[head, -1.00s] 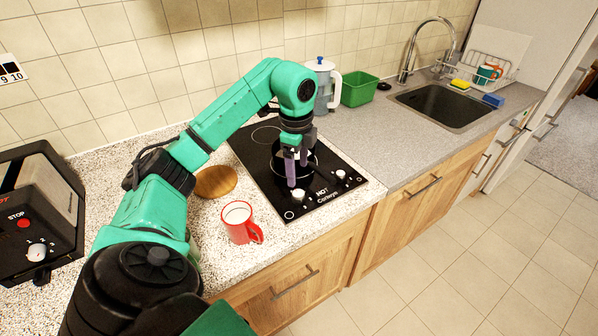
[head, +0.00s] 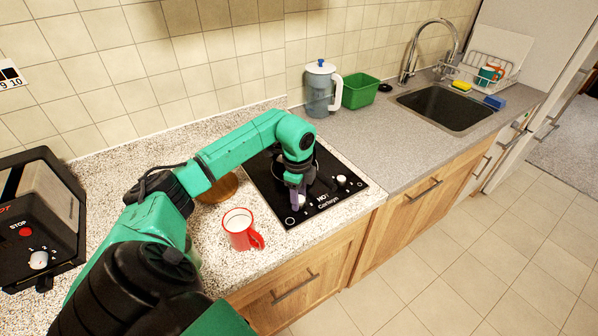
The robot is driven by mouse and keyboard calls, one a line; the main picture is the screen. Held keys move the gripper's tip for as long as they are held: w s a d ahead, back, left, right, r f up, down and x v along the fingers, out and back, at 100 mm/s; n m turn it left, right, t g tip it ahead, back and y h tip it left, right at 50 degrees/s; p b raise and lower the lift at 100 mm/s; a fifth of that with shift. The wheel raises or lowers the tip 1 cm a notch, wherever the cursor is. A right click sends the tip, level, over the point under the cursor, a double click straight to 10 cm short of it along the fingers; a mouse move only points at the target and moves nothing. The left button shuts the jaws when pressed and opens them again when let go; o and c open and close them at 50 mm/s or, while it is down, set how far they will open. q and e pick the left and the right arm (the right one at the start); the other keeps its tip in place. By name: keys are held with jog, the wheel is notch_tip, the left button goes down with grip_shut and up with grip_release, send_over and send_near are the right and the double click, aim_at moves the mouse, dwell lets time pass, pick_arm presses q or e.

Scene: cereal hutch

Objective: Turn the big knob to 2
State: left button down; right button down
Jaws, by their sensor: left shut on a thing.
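The black hob (head: 270,190) is set in the counter, with white knobs along its front strip. My left gripper (head: 296,193) points down over the front left of the hob and is shut on the white front-left knob (head: 301,202). The fingers hide most of this knob, so its pointer and setting cannot be read. The other white hob knob (head: 342,180) stands free to the right. My right gripper is out of view.
A red mug (head: 240,232) stands just left of the hob, near my left forearm. A round wooden board (head: 218,188) lies behind it. A toaster (head: 42,220) stands far left. A jug (head: 320,92), a green tub (head: 360,91) and the sink (head: 445,108) are beyond.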

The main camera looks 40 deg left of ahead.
pick_arm(q)
jog(key=shift+m, duration=0.4)
jog(key=m+b, duration=0.1)
jog(key=m, duration=0.2)
jog(key=shift+m+b, duration=0.3)
jog(key=shift+b, duration=0.1)
jog(key=m+b, duration=0.1)
jog(key=m, duration=0.5)
jog(key=shift+h, duration=0.3)
jog(key=m+b, duration=0.1)
jog(key=m, duration=0.5)
jog(key=shift+a+m, duration=0.1)
jog(key=shift+m, duration=0.2)
jog(key=m, duration=0.6)
jog(key=shift+w+m+g, duration=0.1)
jog(key=shift+m+g, duration=0.3)
jog(key=shift+c, duration=1.8)
grip_release()
